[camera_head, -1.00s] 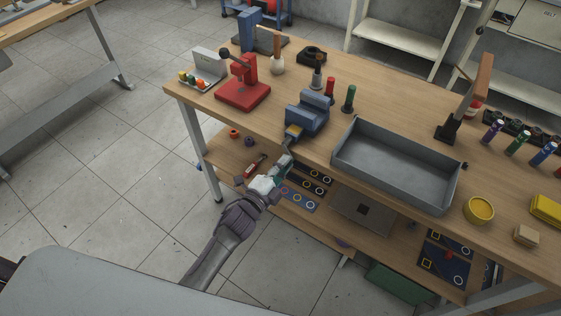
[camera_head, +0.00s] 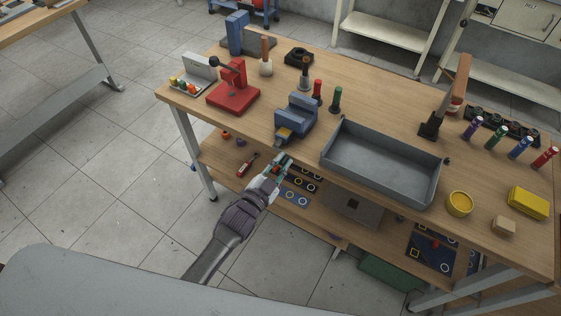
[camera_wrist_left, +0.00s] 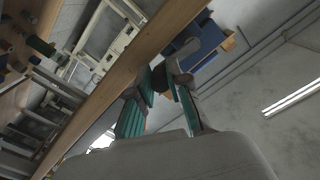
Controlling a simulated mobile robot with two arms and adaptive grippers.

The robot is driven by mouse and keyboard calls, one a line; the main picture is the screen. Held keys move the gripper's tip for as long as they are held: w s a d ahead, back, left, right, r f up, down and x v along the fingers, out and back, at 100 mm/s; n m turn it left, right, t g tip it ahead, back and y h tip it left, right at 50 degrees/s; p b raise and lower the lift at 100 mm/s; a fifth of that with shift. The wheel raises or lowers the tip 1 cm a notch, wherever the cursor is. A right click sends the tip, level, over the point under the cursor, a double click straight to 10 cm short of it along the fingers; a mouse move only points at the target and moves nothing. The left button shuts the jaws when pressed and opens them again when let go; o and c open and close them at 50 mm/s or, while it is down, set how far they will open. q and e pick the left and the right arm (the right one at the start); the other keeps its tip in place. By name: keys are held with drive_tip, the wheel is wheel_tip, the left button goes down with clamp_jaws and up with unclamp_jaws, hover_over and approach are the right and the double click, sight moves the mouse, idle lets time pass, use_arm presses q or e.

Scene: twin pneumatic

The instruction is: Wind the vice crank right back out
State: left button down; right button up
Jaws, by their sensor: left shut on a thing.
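The blue vice (camera_head: 297,116) is fixed at the front edge of the wooden bench, with a yellow block at its front. It also shows in the left wrist view (camera_wrist_left: 187,42), past my fingers. My left gripper (camera_head: 283,163) is in front of and below the vice, off the bench edge. In the left wrist view its teal-padded fingers (camera_wrist_left: 160,88) are shut on a small dark part, the vice crank (camera_wrist_left: 159,79). The fingers hide most of the crank, so its angle is unclear. My right gripper is not in view.
A grey tray (camera_head: 383,185) stands right of the vice. A red press (camera_head: 234,93) is to its left, and red and green handles (camera_head: 337,99) stand behind it. The lower shelf (camera_head: 221,160) holds a red tool and several dark panels below my left gripper.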

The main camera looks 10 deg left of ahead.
use_arm(q)
drive_tip(key=shift+r+n, duration=0.2)
drive_tip(key=shift+n, duration=0.3)
drive_tip(key=c, duration=1.1)
unclamp_jaws()
drive_tip(key=v, duration=1.2)
drive_tip(key=shift+r, duration=0.1)
